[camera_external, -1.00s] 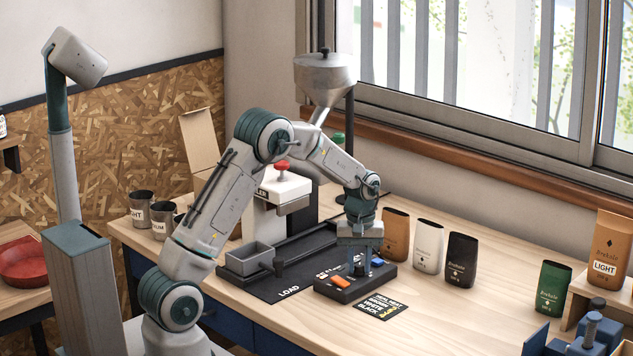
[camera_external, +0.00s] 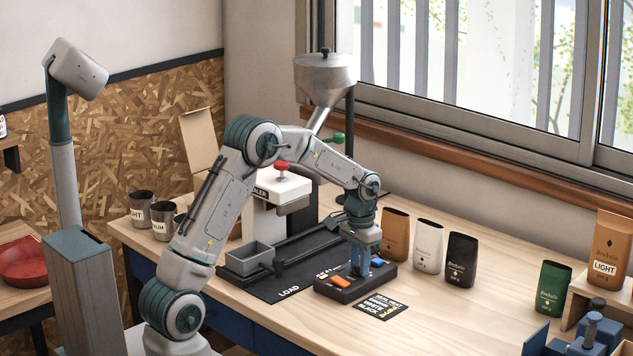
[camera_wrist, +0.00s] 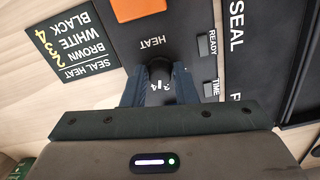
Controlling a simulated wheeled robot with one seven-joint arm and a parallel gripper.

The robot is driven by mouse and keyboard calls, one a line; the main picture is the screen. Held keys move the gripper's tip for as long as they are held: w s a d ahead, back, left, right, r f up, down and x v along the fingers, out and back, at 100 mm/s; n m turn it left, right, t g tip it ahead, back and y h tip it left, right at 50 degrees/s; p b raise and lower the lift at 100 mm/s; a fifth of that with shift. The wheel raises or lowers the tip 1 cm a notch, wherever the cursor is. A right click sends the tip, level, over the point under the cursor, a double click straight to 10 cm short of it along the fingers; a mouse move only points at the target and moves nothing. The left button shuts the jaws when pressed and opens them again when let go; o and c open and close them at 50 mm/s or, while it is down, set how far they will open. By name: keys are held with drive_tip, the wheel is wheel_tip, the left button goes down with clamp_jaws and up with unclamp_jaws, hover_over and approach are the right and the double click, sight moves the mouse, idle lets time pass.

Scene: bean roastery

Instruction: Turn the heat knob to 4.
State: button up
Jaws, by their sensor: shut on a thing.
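The black heat knob (camera_wrist: 160,72) stands on the dark control box beside the word HEAT in the wrist view. Digits show near the knob, a 4 among them. My gripper (camera_wrist: 160,88) is shut on the knob, with one blue finger on each side of it. In the external view my gripper (camera_external: 362,266) reaches down onto the control box (camera_external: 338,292) from above, and its fingers hide the knob. The knob's pointer is too small or covered to read surely.
An orange switch (camera_external: 340,281) is on the same box. A black card (camera_external: 380,306) lists seal heat by bag colour, and the wrist view also shows it (camera_wrist: 72,42). Several bags (camera_external: 429,246) stand to the right. The sealer (camera_external: 282,188) is behind. Bare table lies in front.

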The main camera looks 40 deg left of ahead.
drive_tip(key=shift+m, duration=1)
drive_tip(key=o, duration=1)
wheel_tip(320, 180, up, 14)
drive_tip(key=shift+f+b, duration=0.1)
drive_tip(key=shift+b, duration=0.2)
